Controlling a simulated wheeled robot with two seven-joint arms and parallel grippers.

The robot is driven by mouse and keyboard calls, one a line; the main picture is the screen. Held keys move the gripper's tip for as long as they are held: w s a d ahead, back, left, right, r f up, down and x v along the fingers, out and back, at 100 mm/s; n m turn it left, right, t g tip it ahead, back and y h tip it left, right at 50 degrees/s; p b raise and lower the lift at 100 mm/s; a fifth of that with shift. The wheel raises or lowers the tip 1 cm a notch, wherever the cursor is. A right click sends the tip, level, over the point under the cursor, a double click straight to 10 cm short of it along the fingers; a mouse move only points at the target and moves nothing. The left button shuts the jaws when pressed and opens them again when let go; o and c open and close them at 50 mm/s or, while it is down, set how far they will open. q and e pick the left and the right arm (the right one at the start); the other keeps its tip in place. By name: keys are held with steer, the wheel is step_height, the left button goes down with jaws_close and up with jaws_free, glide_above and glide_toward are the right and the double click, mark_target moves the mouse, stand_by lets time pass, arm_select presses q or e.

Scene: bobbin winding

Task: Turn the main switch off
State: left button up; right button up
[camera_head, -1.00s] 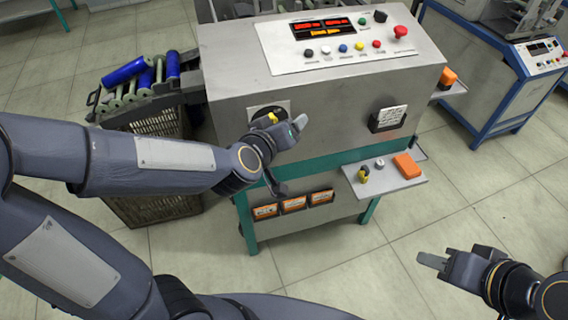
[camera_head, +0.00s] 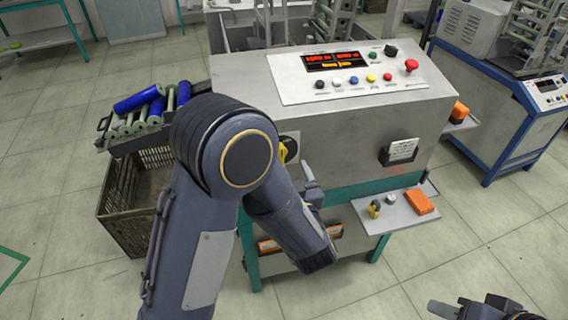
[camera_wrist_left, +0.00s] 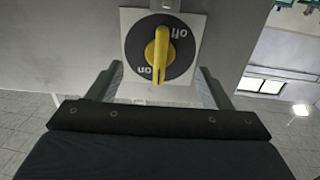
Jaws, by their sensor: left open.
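The main switch has a yellow handle on a round black dial marked "off" and "on", seen whole in the left wrist view (camera_wrist_left: 160,52). Its handle stands nearly vertical there, its lower end beside "on" and its upper end beside "off". In the head view the switch (camera_head: 290,147) on the machine's front is partly hidden by my left arm. My left gripper (camera_wrist_left: 160,85) is open, its fingers left and right of the handle's lower end, with nothing between them. In the head view only part of it (camera_head: 312,187) shows. My right gripper (camera_head: 443,309) is cut off at the bottom edge, away from the machine.
The grey machine (camera_head: 350,128) has a top panel with coloured buttons and a red mushroom button (camera_head: 411,66). A small shelf (camera_head: 385,222) with an orange block (camera_head: 419,201) juts out at front right. A crate (camera_head: 122,205) stands at left.

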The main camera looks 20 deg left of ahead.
arm_select(q)
steer(key=x, duration=0.3)
steer(key=shift+w+a, duration=0.15)
steer(key=shift+w, duration=0.1)
steer(key=shift+x, duration=0.85)
